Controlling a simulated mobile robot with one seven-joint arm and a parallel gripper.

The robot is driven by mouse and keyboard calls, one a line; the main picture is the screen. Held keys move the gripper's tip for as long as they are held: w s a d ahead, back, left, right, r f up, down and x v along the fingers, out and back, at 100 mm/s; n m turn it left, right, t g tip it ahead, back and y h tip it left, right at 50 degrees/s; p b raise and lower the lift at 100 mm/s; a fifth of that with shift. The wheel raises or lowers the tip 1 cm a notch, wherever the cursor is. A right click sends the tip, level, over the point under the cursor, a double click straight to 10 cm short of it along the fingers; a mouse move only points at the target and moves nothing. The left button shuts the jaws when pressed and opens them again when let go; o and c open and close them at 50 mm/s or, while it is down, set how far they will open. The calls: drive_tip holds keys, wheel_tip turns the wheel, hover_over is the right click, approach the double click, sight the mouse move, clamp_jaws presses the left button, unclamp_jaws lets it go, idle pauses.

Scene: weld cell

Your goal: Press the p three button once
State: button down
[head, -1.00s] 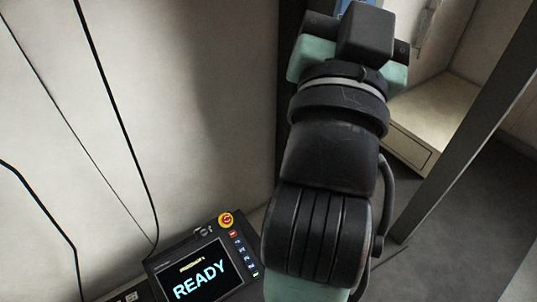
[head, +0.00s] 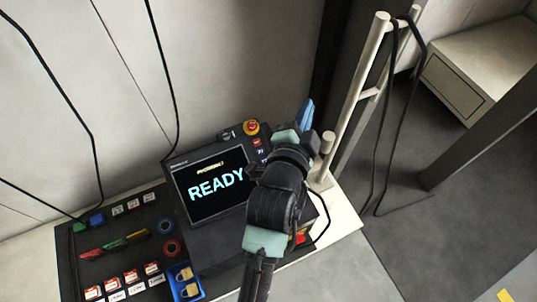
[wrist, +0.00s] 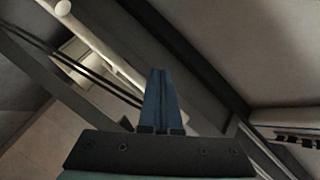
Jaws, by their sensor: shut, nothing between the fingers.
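The teach pendant (head: 178,176) stands tilted on a table, its screen (head: 216,187) reading READY in light blue. A column of small buttons runs down its right edge. A red button (head: 257,142) and two blue buttons (head: 261,152) show at the top. My arm hides the lower ones, and the p three button cannot be made out among them. My gripper (head: 306,112) has its blue fingers together, up and right of the pendant and apart from the buttons. In the wrist view the shut fingers (wrist: 159,98) point away, with no button in sight.
A red emergency stop (head: 251,127) sits on the pendant's top right corner. A pale post frame (head: 361,90) with hanging cables stands right of my gripper. A blue tray (head: 174,290) with padlocks and a dark panel (head: 75,270) with tags are lower left.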

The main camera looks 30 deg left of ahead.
drive_tip(key=s+a+f+m+g+b, duration=0.1)
drive_tip(key=s+f, duration=0.2)
drive_tip(key=f, duration=0.5)
drive_tip(key=s+a+f+m+g+b, duration=0.1)
drive_tip(key=s+a+f+g+b, duration=0.1)
drive_tip(key=f, duration=0.7)
drive_tip(key=shift+s+f, duration=0.15)
drive_tip(key=shift+s, duration=0.7)
drive_tip(key=shift+a, duration=0.1)
drive_tip(key=shift+y, duration=0.3)
drive_tip(key=f+b, duration=0.2)
drive_tip(key=w+a+f+b, duration=0.1)
drive_tip(key=f+b, duration=0.1)
drive_tip(key=b, duration=0.1)
drive_tip(key=w+a+f+b, duration=0.1)
drive_tip(key=f+b, duration=0.1)
drive_tip(key=shift+a+f+b, duration=0.2)
drive_tip(key=shift+f+b, duration=0.1)
drive_tip(key=shift+w+a+f+b, duration=0.3)
drive_tip(key=shift+f+b, duration=0.3)
drive_tip(key=shift+b, duration=0.3)
drive_tip(key=shift+a+f, duration=0.1)
drive_tip(key=shift+a+f+b, duration=0.1)
drive_tip(key=shift+f+b, duration=0.2)
drive_tip(key=shift+b, duration=0.2)
